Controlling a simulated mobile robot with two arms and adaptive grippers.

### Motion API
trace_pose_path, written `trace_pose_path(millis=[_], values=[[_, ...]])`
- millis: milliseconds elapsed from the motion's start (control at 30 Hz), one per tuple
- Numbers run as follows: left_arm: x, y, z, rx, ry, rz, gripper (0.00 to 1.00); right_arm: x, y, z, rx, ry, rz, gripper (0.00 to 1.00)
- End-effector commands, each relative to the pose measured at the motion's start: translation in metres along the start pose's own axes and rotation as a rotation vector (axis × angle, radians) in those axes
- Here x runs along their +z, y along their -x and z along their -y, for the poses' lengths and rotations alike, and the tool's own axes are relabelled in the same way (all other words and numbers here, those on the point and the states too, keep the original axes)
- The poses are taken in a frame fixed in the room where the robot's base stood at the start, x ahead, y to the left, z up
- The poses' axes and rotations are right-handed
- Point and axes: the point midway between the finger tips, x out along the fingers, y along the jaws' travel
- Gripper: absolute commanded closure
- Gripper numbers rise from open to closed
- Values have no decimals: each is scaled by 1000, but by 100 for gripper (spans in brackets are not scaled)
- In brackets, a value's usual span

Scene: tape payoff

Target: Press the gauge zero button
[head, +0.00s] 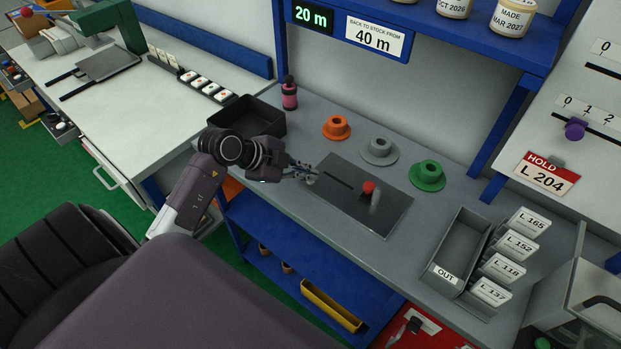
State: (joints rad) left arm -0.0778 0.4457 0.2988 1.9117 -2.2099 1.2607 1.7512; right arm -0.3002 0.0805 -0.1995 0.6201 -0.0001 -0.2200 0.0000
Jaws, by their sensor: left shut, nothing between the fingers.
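A dark flat plate (385,219) lies on the grey bench, with a dark slot near its left end. A small red knob or button (369,187) stands near the plate's middle, next to a short grey post; I cannot read any label on it. My left gripper (311,174) is shut and empty at the plate's left edge, apart from the red piece and left of it. Whether its fingertips touch the plate is too small to tell. A display reading 20 m (312,16) hangs on the blue shelf above. My right gripper is not in view.
Orange (336,127), grey (379,150) and green (428,175) flanged hubs stand behind the plate. A black bin (268,109) and a pink bottle (289,94) are at the left. An OUT tray (461,248) with labelled cards stands right.

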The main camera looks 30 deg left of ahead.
Motion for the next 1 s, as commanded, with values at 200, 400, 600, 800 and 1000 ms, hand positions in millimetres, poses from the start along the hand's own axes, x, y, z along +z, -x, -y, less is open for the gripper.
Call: trace_pose_path(millis=[200,400,600,800,1000], values=[[2,-2,-2,1,1,0,100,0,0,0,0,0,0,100],[3,-4,-3,2,1,0,100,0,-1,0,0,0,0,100],[4,-5,-4,2,1,1,100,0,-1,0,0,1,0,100],[3,-4,-4,2,1,1,100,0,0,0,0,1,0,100],[-1,2,1,3,1,1,100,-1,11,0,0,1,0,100]])
